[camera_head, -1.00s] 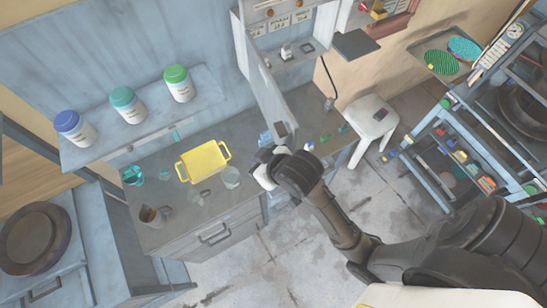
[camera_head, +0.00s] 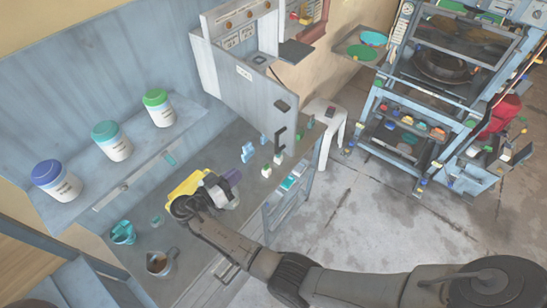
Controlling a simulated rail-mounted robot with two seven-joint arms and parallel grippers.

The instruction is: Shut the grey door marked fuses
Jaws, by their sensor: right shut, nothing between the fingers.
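The grey fuse door (camera_head: 235,92) hangs on the wall cabinet above the bench and stands partly open. Its outer face is turned toward me, with a small pale label whose words are too small to read. Part of the cabinet's inside (camera_head: 264,60) shows past the door's upper right edge. My right gripper (camera_head: 229,182) is shut and empty over the bench, below and left of the door and apart from it. It overlaps the yellow tray in view. My left gripper is out of view.
The yellow tray (camera_head: 188,184), a teal cup (camera_head: 123,233) and a brown jug (camera_head: 160,262) stand on the bench. Small bottles (camera_head: 267,170) stand below the door. Lidded jars line a shelf (camera_head: 146,150). A white stool (camera_head: 325,118) and the press rack stand right; floor between is clear.

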